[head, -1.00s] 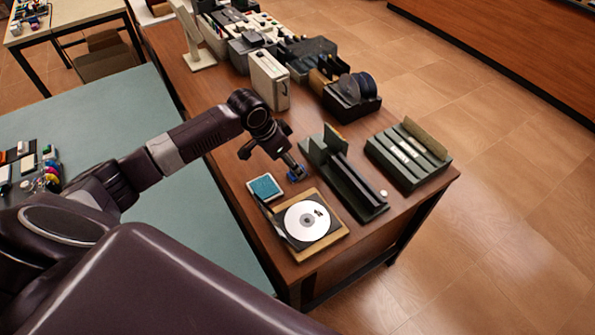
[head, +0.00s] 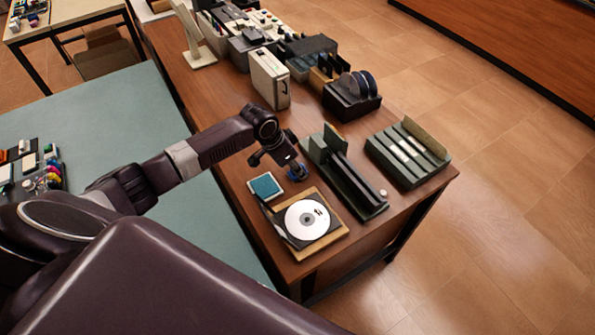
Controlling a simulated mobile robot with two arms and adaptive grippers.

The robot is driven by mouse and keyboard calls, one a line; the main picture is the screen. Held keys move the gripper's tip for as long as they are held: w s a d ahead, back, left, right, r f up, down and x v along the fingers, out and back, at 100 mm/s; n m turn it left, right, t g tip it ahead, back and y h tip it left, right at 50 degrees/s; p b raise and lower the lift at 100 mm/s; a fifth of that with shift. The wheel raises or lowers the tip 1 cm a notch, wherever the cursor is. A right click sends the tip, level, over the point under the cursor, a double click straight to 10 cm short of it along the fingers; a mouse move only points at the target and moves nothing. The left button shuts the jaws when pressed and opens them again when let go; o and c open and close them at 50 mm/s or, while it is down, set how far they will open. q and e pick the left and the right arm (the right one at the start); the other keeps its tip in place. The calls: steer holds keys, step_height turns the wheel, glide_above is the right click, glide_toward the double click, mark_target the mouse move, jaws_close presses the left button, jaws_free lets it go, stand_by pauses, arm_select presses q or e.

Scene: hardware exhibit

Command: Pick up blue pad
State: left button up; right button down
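My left gripper (head: 277,162) comes in from the left and hangs above the table, just behind these two. Its fingers look spread, with one finger close to the small blue object; whether they touch I cannot tell. Nothing is visibly held. My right gripper is not in view.
A disc in a black case (head: 306,220) lies in front on a wooden board. A dark green slotted stand (head: 345,180) is close on the right, with a ribbed green tray (head: 408,155) beyond. Boxes and devices fill the back. A teal-topped table (head: 90,120) is at left.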

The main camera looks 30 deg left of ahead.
arm_select(q)
steer(key=shift+c, duration=1.2)
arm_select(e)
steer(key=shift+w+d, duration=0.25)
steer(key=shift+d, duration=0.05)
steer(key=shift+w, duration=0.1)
